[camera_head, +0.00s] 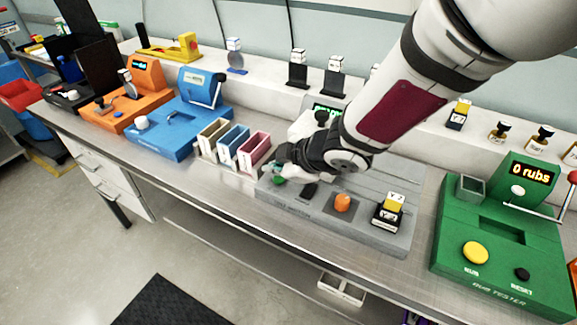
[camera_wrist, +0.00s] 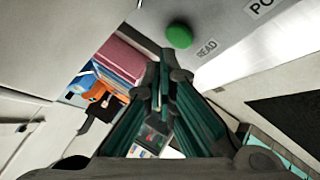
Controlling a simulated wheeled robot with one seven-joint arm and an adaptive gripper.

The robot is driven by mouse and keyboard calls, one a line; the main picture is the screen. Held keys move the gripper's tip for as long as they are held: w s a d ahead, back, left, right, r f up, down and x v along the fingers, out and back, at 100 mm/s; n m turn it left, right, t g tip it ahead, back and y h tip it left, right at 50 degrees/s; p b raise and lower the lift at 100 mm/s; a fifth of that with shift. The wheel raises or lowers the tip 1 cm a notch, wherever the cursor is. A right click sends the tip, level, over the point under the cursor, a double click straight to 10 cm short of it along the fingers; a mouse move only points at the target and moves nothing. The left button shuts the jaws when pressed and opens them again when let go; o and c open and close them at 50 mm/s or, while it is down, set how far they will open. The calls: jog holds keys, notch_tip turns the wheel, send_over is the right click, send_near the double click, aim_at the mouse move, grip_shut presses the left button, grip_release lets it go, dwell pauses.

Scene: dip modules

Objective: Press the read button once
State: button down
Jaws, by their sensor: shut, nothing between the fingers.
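The read button is a round green button (camera_wrist: 179,36) on a grey surface in the wrist view, with the label READ (camera_wrist: 207,48) beside it. In the head view the green button (camera_head: 279,181) shows at the left end of the grey device (camera_head: 408,190), just below my gripper. My gripper (camera_head: 281,168) is shut and empty, and its wrist hides part of the device. In the wrist view the dark green fingers of my gripper (camera_wrist: 167,68) meet a little below the button in the picture. I cannot tell whether they touch it.
An orange knob (camera_head: 342,203) and a yellow-topped module (camera_head: 389,208) are on the grey device. A green tester (camera_head: 500,235) stands at right, a blue device (camera_head: 178,128) at left.

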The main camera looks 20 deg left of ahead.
aim_at(277, 181)
jog(key=shift+f, duration=0.15)
jog(key=shift+f+b, duration=0.25)
jog(key=shift+b, duration=0.15)
jog(key=shift+f+b, duration=0.4)
dwell(0.7)
jog(key=shift+r, duration=0.2)
jog(key=shift+r+p, duration=0.65)
jog(key=shift+p, duration=0.35)
notch_tip(277, 181, up, 5)
jog(key=p, duration=0.6)
jog(key=shift+d, duration=0.1)
dwell(0.8)
